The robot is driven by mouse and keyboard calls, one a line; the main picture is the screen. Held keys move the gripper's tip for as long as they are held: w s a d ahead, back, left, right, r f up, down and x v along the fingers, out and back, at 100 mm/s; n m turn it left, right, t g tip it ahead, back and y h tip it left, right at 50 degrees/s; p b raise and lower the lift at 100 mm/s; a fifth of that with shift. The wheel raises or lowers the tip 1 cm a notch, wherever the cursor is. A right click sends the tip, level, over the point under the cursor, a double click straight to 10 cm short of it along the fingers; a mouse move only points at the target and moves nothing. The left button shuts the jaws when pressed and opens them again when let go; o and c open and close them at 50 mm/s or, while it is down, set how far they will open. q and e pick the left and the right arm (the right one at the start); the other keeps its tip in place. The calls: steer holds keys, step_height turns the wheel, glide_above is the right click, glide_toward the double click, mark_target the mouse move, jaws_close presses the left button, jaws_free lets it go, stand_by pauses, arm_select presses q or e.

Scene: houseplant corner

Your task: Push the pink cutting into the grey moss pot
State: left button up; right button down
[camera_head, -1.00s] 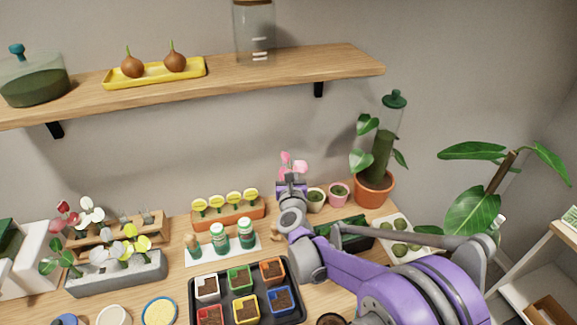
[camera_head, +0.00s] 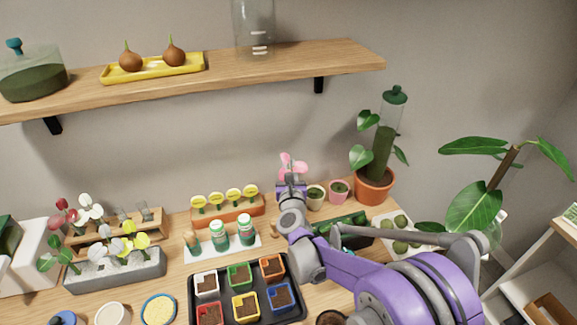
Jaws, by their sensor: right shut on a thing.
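The pink cutting (camera_head: 292,164) stands upright with its pink leaves above my right gripper (camera_head: 291,184). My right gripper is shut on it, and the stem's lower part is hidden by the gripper. A small pale grey pot with dark green moss (camera_head: 316,197) stands just right of the gripper, and a similar pink pot (camera_head: 339,191) stands beside it. From this angle I cannot tell whether the cutting touches any pot. My left gripper is not in view.
A black tray of coloured pots (camera_head: 247,312) lies in front. An orange planter with yellow labels (camera_head: 229,212) is left of the gripper. A tall plant in a terracotta pot (camera_head: 374,188) stands right, beside a white tray of moss balls (camera_head: 400,229). The shelf (camera_head: 300,57) hangs above.

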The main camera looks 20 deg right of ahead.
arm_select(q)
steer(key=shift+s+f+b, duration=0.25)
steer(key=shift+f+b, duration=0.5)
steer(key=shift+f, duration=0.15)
arm_select(e)
steer(key=shift+f, duration=1.6)
steer(key=shift+c, duration=1.7)
jaws_free()
steer(key=shift+r, duration=0.1)
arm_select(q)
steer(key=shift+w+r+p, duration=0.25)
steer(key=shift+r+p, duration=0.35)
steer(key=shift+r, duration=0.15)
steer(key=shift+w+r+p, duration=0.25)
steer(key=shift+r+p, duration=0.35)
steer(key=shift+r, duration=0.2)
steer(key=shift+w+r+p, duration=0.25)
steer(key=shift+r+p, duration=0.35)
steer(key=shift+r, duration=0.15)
arm_select(e)
step_height(320, 180, up, 7)
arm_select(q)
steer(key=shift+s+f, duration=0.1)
arm_select(e)
steer(key=shift+f, duration=0.2)
